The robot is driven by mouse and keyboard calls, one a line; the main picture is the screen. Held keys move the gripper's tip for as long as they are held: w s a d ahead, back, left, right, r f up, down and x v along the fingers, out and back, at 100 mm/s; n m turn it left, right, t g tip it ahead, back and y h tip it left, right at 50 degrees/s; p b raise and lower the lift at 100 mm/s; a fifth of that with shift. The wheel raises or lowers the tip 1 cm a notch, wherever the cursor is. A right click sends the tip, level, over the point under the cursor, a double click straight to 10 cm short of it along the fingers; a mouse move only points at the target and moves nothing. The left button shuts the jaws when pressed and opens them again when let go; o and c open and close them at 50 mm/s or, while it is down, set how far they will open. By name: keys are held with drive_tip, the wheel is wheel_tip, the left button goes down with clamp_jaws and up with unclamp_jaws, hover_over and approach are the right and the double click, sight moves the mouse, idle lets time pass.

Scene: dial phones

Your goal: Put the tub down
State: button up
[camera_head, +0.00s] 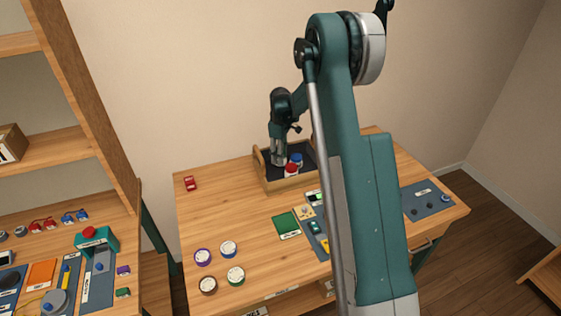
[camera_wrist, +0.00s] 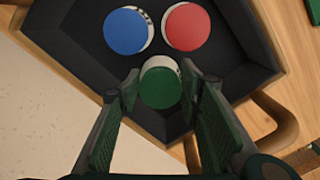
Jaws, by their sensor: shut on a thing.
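My gripper (camera_wrist: 160,82) is shut on a green-lidded tub (camera_wrist: 160,90), one finger on each side of it. The tub is over or in a dark-lined wooden tray (camera_head: 290,186); I cannot tell whether it touches the tray floor. A blue-lidded tub (camera_wrist: 125,32) and a red-lidded tub (camera_wrist: 186,27) are in the tray beside it. In the head view my gripper (camera_head: 278,161) reaches down into the tray, left of the blue tub (camera_head: 296,158) and red tub (camera_head: 291,169). The green tub cannot be made out there.
The tray stands at the table's back edge by the wall. Several round tubs (camera_head: 229,248) stand at the table's front left. A red item (camera_head: 190,183) lies at the back left. A green square (camera_head: 286,223) lies in front of the tray. The table's left middle is clear.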

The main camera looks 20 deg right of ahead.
drive_tip(key=shift+f, duration=1.45)
drive_tip(key=shift+f, duration=0.2)
drive_tip(key=o, duration=0.9)
drive_tip(key=shift+r, duration=0.2)
wheel_tip(320, 180, up, 12)
drive_tip(key=shift+r+p, duration=0.1)
drive_tip(key=shift+p, duration=0.25)
